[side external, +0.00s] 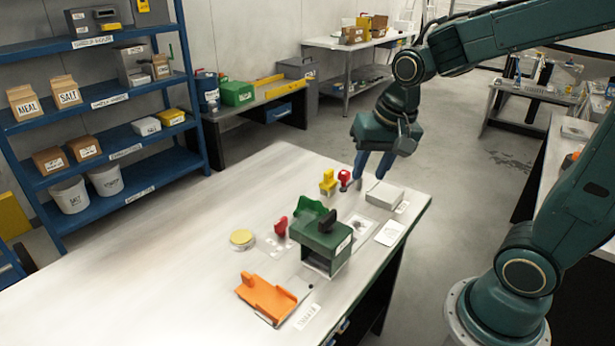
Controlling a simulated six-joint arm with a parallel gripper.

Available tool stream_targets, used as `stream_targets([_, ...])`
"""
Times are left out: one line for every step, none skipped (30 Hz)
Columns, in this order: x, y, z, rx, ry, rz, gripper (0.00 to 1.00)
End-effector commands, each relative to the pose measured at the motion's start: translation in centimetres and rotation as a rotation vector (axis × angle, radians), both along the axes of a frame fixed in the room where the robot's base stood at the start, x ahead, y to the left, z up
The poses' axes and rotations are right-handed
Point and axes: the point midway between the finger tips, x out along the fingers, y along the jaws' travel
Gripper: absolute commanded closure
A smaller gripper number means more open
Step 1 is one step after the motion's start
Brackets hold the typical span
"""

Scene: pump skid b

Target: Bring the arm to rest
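My gripper (370,176) hangs from the green arm above the far right part of the white work table (150,220). Its two blue-grey fingers point down with a gap between them, and I see nothing held in the gap. The left fingertip appears close to a small red piece (344,177); whether they touch I cannot tell. A yellow piece (328,182) stands just left of the red one. A light grey block (384,195) lies below the fingers in the picture.
A green box-shaped fixture (322,240) stands mid-table, with a red piece (281,227) and a round yellow-topped tin (242,238) to its left. An orange bracket (266,297) lies nearer. The table's left part is clear. A blue shelf rack (100,103) stands behind.

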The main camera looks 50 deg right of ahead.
Motion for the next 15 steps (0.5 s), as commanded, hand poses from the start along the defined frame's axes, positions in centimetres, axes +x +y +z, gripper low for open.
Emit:
stream_targets([-0.7,0.4,0.8,-0.012,-0.02,0.045,0.65])
stream_targets([-1.2,0.6,1.1,-0.02,-0.027,0.072,0.65])
stream_targets([-1.8,0.8,1.6,-0.031,-0.038,0.109,0.65])
stream_targets([-2.2,1.0,1.9,-0.039,-0.047,0.135,0.65])
stream_targets([-2.6,1.2,2.2,-0.048,-0.055,0.163,0.65])
stream_targets([-3.2,1.4,2.6,-0.059,-0.066,0.2,0.65])
stream_targets([-3.7,1.6,2.8,-0.067,-0.073,0.228,0.65])
stream_targets([-4.1,1.7,3.1,-0.076,-0.082,0.255,0.65])
stream_targets([-4.7,1.9,3.5,-0.088,-0.093,0.29,0.65])
stream_targets([-5.2,2.1,3.7,-0.097,-0.101,0.316,0.65])
stream_targets([-5.7,2.2,3.9,-0.107,-0.109,0.344,0.65])
stream_targets([-6.3,2.4,4.2,-0.119,-0.12,0.38,0.65])
stream_targets([-6.7,2.6,4.3,-0.13,-0.129,0.408,0.65])
stream_targets([-7.2,2.7,4.5,-0.139,-0.136,0.433,0.65])
stream_targets([-7.8,2.8,4.7,-0.152,-0.147,0.467,0.65])
